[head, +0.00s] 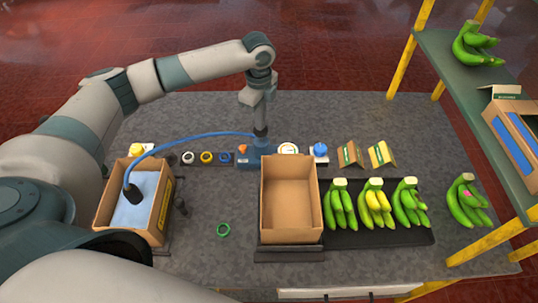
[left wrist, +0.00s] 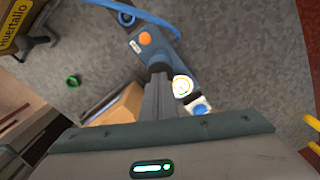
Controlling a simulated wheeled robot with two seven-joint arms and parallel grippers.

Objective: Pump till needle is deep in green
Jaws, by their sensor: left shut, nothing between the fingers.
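The blue pump (head: 252,159) stands on the grey table behind the empty carton, with an orange button (head: 242,149) on its left end. My left gripper (head: 260,134) is shut and empty, pointing down at the pump's right part. In the head view its tips appear to meet the dark top there; I cannot tell whether they touch. In the left wrist view the shut fingers (left wrist: 158,85) reach toward the pump (left wrist: 155,50). The round white gauge (head: 288,148) is just right of the pump. It also shows in the left wrist view (left wrist: 182,87), but its needle is too small to read.
A blue hose (head: 190,142) arches from the pump to a left carton (head: 160,218) with a pale blue surface. An empty carton (head: 291,196) stands in front of the pump. A blue knob (head: 320,149) is right of the gauge. Banana bunches (head: 376,203) lie at right.

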